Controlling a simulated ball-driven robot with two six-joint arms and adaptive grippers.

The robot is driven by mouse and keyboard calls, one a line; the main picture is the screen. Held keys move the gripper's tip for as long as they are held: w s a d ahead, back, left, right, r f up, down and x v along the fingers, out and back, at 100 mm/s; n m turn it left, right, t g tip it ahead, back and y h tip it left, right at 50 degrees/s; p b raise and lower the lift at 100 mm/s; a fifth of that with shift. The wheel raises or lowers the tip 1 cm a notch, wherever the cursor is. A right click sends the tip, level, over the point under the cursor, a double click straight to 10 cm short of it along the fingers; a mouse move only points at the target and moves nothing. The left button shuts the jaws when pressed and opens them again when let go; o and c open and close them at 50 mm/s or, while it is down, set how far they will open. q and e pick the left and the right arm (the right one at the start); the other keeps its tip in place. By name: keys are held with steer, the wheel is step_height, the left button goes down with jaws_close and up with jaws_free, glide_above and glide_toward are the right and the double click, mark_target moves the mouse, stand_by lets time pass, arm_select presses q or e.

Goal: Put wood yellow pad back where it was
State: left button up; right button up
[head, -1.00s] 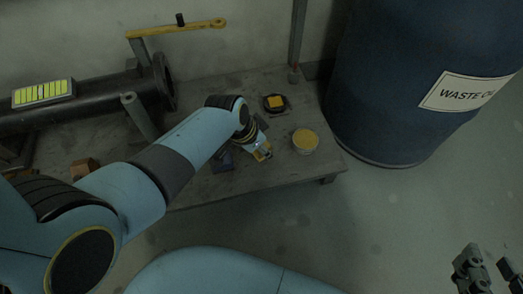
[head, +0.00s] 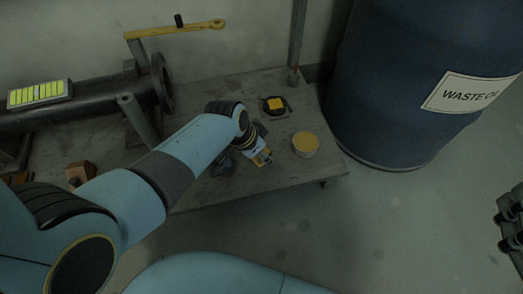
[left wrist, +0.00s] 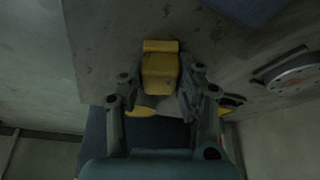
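My left gripper (head: 262,158) hangs low over the worktable, left of the yellow-topped tin. In the left wrist view, a yellow block that looks like the wood yellow pad (left wrist: 160,74) sits between the fingers of the left gripper (left wrist: 160,88). The fingers are drawn in around it, the right one touching; contact on the left is hard to see. A small yellow piece (head: 275,104) lies on a dark round base at the back of the table. My right gripper (head: 512,218) is cut off by the right edge, its fingers unclear.
The yellow-topped tin (head: 305,145) stands near the right end of the worktable (head: 318,170). A waste oil barrel (head: 385,75) is right of it. A pipe (head: 90,105) with a yellow lever (head: 175,29) is at left. A brown block (head: 80,173) lies below the pipe.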

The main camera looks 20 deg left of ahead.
arm_select(q)
steer(key=o, duration=0.4)
steer(key=shift+o, duration=0.2)
steer(key=shift+r, duration=0.2)
steer(key=p+v, duration=0.2)
steer(key=v, duration=0.1)
steer(key=shift+r+p, duration=0.2)
steer(key=shift+p, duration=0.15)
arm_select(e)
steer(key=s+d+f+m+g+h, duration=0.1)
steer(key=s+f+g, duration=0.5)
steer(key=s+f, duration=0.3)
arm_select(q)
steer(key=p+v, duration=0.5)
steer(key=v, duration=0.3)
steer(key=shift+s+r+p, duration=0.2)
steer(key=shift+p, duration=0.1)
arm_select(e)
step_height(320, 180, up, 7)
steer(key=g, duration=0.7)
steer(key=shift+d+f+g+h, duration=0.2)
steer(key=shift+d+g+h, duration=0.1)
steer(key=shift+d, duration=0.05)
